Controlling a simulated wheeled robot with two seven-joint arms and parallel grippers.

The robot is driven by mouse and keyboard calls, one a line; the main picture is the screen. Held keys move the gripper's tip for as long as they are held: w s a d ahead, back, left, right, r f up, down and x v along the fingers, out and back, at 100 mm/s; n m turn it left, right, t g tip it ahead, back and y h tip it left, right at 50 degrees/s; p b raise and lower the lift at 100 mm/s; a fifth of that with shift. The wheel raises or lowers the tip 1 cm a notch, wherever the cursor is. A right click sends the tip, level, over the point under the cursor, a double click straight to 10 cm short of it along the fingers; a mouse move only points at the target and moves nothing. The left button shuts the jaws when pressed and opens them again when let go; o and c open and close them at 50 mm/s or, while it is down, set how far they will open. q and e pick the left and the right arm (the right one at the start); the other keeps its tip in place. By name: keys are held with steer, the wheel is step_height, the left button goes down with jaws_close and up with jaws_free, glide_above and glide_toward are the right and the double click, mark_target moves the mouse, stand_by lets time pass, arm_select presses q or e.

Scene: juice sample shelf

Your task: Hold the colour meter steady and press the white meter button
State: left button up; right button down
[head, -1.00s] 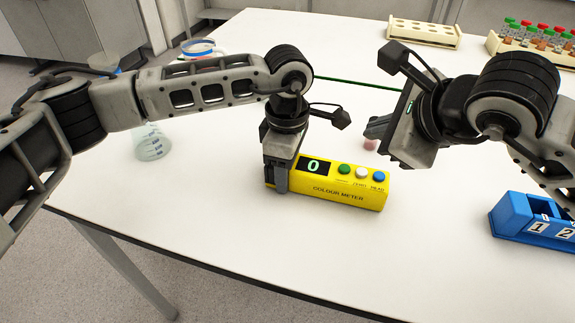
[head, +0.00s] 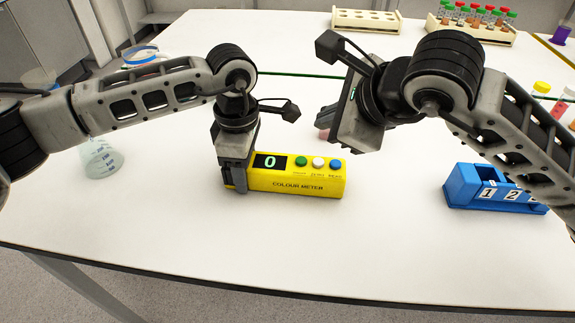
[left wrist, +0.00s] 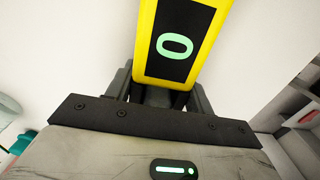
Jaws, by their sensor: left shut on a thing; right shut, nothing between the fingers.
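The yellow colour meter (head: 300,190) lies on the white table, its display reading 0. On its top are a green button (head: 301,161), the white button (head: 318,163) and a blue button (head: 335,164). My left gripper (head: 236,185) points down and is shut on the meter's left end, beside the display. The left wrist view shows the meter (left wrist: 148,45) between its fingers. My right gripper (head: 326,118) is above and behind the buttons, apart from the meter. It is shut and empty, and its fingers are partly hidden by its body.
A blue numbered rack (head: 462,188) stands to the right, and a flask (head: 101,160) to the left. A cream rack (head: 367,21) and a rack of capped tubes (head: 470,30) are at the back. A pinkish object (head: 323,134) shows partly behind my right gripper. The table's front is clear.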

arm_select(q)
steer(key=o, duration=1.3)
step_height(320, 180, up, 12)
steer(key=shift+f, duration=0.15)
steer(key=shift+r, duration=0.2)
